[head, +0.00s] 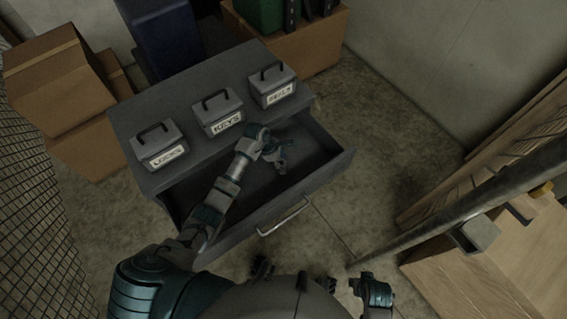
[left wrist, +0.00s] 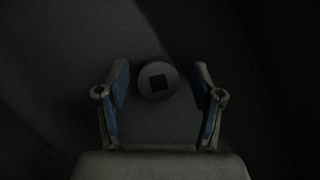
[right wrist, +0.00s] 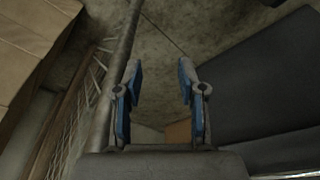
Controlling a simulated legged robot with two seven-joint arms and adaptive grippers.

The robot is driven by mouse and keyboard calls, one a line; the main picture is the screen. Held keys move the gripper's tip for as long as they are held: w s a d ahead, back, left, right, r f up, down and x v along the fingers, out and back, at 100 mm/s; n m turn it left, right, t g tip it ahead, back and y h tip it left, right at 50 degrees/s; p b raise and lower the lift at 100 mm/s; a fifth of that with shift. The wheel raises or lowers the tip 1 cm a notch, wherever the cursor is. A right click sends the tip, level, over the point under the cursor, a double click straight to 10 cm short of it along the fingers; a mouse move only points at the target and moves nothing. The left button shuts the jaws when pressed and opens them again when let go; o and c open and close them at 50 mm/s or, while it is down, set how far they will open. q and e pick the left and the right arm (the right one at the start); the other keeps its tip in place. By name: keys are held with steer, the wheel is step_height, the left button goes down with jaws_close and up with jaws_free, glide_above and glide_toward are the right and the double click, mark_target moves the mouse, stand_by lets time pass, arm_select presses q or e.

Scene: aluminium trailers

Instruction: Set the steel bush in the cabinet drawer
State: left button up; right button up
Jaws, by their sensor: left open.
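The cabinet drawer (head: 309,190) is pulled open below the grey cabinet top. My left gripper (head: 282,165) reaches down into the drawer, toward its right part. In the left wrist view, the steel bush (left wrist: 143,85) is a round grey piece with a dark square hole. It lies between the spread fingers of the left gripper (left wrist: 160,85), with gaps on both sides, over the dark drawer floor. In the head view I cannot make the bush out. My right gripper (right wrist: 159,75) is open and empty in the right wrist view, away from the drawer.
Three grey lidded boxes, LOCKS (head: 158,147), KEYS (head: 219,115) and a third (head: 272,86), stand on the cabinet top (head: 186,95). Cardboard boxes (head: 58,80) are at the left. A metal rail (head: 470,200) and wooden boards (head: 510,250) are at the right. Floor between is clear.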

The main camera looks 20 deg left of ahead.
arm_select(q)
steer(key=p+v, duration=0.1)
steer(key=v, duration=0.9)
steer(key=shift+a+r+p, duration=0.2)
steer(key=shift+r+p, duration=0.1)
arm_select(e)
steer(key=x, duration=0.2)
steer(key=s+x, duration=0.1)
steer(key=x, duration=0.2)
steer(key=shift+f, duration=0.25)
